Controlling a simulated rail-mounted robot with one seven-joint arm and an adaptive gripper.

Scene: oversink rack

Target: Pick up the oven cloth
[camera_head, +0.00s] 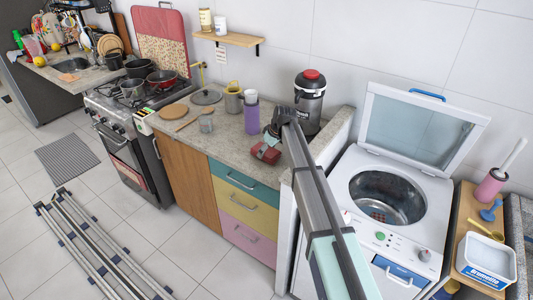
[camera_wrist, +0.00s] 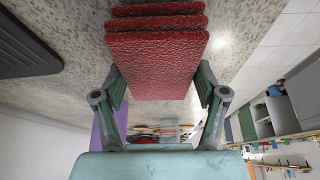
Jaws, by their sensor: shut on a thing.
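The oven cloth (camera_wrist: 155,62) is a red, textured, folded stack of several layers in the wrist view. My gripper (camera_wrist: 159,84) has one finger on each side of it and is shut on its near part. In the head view the red cloth (camera_head: 266,153) shows at the front edge of the stone counter, below my gripper (camera_head: 272,138). Whether it still touches the counter I cannot tell. My arm hides part of the area to its right.
An open washing machine (camera_head: 387,200) stands right. Floor in front is partly clear.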

